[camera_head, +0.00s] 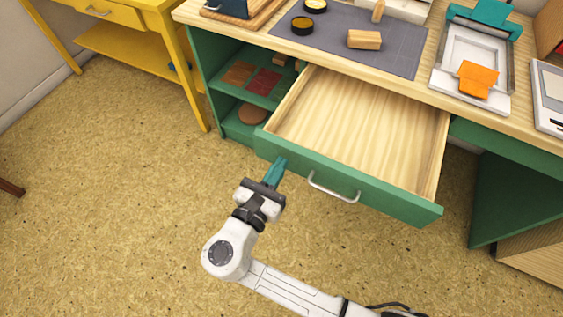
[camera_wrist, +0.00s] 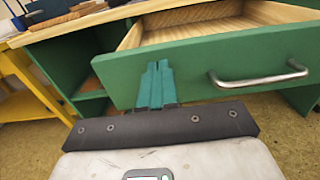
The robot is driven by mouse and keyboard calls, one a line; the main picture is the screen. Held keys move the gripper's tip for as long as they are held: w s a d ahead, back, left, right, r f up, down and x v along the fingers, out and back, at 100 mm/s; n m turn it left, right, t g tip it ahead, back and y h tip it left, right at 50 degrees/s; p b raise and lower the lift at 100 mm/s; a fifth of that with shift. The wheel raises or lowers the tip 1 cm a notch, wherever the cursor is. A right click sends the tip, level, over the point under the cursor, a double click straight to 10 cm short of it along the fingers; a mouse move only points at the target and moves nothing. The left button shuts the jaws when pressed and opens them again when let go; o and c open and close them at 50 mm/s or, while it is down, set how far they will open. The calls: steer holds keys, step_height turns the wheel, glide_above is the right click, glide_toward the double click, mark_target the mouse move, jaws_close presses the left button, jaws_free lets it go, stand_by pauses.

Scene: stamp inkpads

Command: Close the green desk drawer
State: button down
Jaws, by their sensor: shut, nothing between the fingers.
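The green desk drawer (camera_head: 390,193) is pulled well out from the desk and its pale wood inside is empty. Its silver handle (camera_head: 333,188) is at the middle of the front. My gripper (camera_head: 280,165) is shut and empty, with its teal fingers at the drawer front, left of the handle. In the wrist view, my gripper (camera_wrist: 156,70) points at the green drawer front (camera_wrist: 205,62), with the handle (camera_wrist: 258,78) to its right. The fingertips overlap the front panel; I cannot tell whether they touch it.
The desktop (camera_head: 270,42) holds a grey mat (camera_head: 345,25), a wooden block (camera_head: 364,39), dark round inkpads (camera_head: 302,25) and an orange piece (camera_head: 478,79). Open shelves (camera_head: 240,80) are left of the drawer. A yellow table (camera_head: 130,45) stands further left. The floor in front is clear.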

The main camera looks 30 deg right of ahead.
steer(key=shift+x, duration=0.8)
steer(key=shift+w+d, duration=0.3)
steer(key=shift+d, duration=0.15)
steer(key=b+x, duration=0.2)
steer(key=x, duration=2.5)
steer(key=shift+w+d+f, duration=0.15)
steer(key=shift+w+d, duration=0.05)
steer(key=shift+d, duration=0.15)
steer(key=shift+w+d, duration=0.2)
steer(key=shift+d, duration=0.05)
steer(key=shift+w, duration=0.15)
steer(key=shift+d+r, duration=0.15)
steer(key=shift+r, duration=0.1)
